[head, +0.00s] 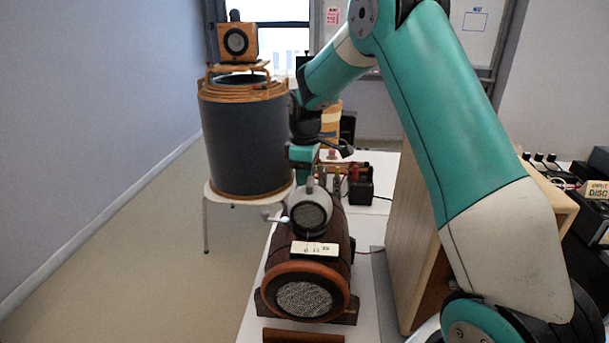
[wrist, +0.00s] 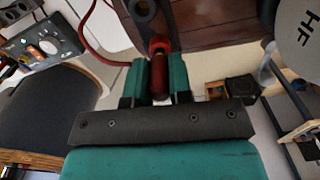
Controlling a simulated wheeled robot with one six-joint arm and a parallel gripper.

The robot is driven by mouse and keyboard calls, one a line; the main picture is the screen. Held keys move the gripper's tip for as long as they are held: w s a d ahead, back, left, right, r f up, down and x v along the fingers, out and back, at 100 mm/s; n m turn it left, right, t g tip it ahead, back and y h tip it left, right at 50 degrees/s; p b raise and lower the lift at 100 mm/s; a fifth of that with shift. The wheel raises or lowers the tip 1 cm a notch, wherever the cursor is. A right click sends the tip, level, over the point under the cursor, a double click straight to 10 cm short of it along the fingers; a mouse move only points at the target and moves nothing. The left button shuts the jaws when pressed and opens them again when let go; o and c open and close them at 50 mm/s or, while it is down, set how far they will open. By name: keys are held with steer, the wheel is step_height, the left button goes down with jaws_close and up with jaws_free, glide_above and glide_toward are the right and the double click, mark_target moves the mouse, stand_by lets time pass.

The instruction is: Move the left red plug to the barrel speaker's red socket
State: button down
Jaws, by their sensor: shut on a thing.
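The barrel speaker (head: 305,285) lies on the white table in the head view, with a round grille facing me. In the wrist view, brown wood, apparently the barrel's, fills the top middle (wrist: 215,22). My gripper (head: 303,163) is behind the small round speaker in the head view. In the wrist view, my gripper's teal fingers (wrist: 159,75) are shut on a red plug (wrist: 159,50), whose tip points toward the brown wood. A dark plate with a round hole (wrist: 143,8) is just beyond the tip. I cannot tell whether they touch. The red socket is not clearly visible.
A small round speaker (head: 310,212) and a label card (head: 315,249) sit on the barrel. A large dark drum (head: 243,145) stands left. A black box with red parts (head: 361,182) is behind. A red cable (wrist: 86,35) loops at the upper left.

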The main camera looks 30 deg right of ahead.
steer(key=shift+f+b, duration=0.35)
steer(key=shift+f, duration=0.4)
steer(key=c, duration=0.9)
jaws_free()
steer(key=shift+c, duration=0.2)
steer(key=shift+r, duration=0.15)
steer(key=shift+r+p, duration=3.3)
steer(key=shift+r, duration=0.4)
